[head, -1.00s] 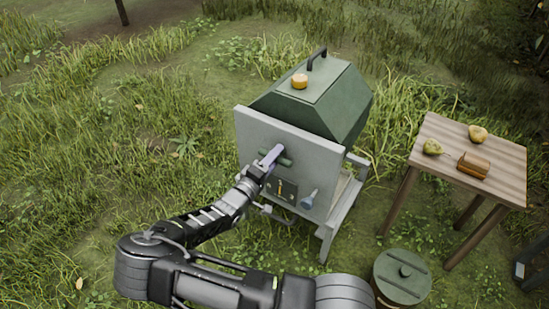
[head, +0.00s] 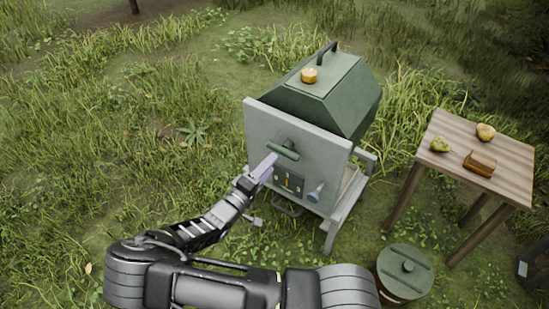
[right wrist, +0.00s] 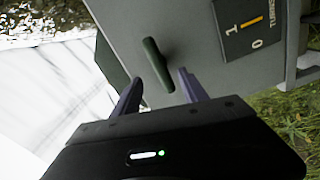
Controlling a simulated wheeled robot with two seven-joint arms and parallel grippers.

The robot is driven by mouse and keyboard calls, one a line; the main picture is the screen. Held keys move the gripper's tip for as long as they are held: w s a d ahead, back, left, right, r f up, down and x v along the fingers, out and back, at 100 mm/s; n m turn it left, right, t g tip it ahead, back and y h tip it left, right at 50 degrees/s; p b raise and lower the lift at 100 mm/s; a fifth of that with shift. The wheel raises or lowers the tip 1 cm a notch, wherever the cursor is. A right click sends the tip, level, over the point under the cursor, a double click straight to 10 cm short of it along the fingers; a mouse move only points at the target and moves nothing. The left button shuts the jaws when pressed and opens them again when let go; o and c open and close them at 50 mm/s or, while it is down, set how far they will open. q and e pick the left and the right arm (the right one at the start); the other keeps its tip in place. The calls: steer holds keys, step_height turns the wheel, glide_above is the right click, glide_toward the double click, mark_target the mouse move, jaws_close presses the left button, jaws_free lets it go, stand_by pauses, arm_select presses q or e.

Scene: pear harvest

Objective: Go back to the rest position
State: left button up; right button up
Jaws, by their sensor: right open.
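My right gripper (head: 266,168) is at the grey front panel (head: 262,122) of a green boxy machine (head: 335,92). Its pale purple fingers are open and empty, just below a green bar handle (head: 284,150) on the panel. In the right wrist view the open fingers (right wrist: 160,78) point at the panel, one on each side of the green handle (right wrist: 158,64) in the picture; nothing is gripped. How far the fingertips are from the handle I cannot tell. My left gripper is not in view.
A numbered dial plate (head: 288,182) and a blue-grey knob (head: 316,191) are on the panel. Grass at left is open.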

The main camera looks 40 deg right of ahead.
steer(key=shift+v, duration=1)
